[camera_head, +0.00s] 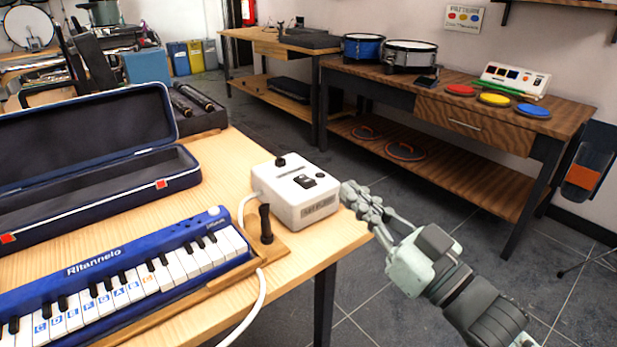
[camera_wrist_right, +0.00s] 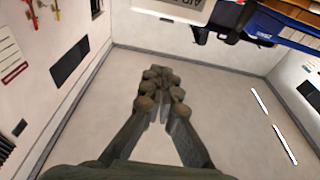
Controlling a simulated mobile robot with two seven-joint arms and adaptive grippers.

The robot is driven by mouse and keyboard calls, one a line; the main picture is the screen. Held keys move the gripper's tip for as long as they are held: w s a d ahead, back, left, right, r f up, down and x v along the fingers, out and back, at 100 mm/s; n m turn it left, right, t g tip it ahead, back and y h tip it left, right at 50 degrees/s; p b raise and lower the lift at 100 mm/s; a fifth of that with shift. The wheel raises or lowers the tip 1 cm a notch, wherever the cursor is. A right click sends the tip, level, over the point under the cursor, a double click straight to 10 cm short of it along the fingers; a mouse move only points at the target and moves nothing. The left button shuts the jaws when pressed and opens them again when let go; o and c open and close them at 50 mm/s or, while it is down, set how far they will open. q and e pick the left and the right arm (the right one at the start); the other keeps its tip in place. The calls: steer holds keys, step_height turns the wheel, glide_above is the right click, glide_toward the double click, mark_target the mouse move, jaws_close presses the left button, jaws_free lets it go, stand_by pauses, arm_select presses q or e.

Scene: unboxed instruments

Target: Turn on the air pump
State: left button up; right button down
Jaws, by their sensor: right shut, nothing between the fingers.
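The air pump (camera_head: 297,191) is a white box on the front right corner of the near wooden table. A black rocker switch (camera_head: 304,181) and a black knob (camera_head: 280,161) show on its top. A white hose runs from its left side. My right gripper (camera_head: 348,190) is shut and empty, just right of the pump near its right edge; I cannot tell whether it touches. In the right wrist view the closed fingers (camera_wrist_right: 160,78) show, with part of the white pump (camera_wrist_right: 185,8) at the top edge. My left gripper is not in view.
A blue melodica (camera_head: 125,275) and an open dark blue case (camera_head: 90,175) lie left of the pump. An upright black peg (camera_head: 266,225) stands close in front of it. A far workbench (camera_head: 450,110) holds drums and coloured discs. Open floor lies right of the table.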

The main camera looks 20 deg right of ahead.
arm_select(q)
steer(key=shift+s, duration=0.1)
arm_select(e)
steer(key=shift+d, duration=0.1)
step_height(320, 180, up, 2)
steer(key=p, duration=0.2)
glide_above(317, 191)
steer(key=shift+w+r, duration=0.15)
steer(key=shift+w, duration=0.15)
steer(key=f, duration=0.2)
steer(key=shift+s+f+b, duration=0.2)
steer(key=shift+f+b, duration=0.15)
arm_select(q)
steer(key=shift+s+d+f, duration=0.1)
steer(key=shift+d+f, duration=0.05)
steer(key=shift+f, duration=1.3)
arm_select(e)
steer(key=shift+s+f, duration=0.1)
steer(key=shift+f, duration=0.7)
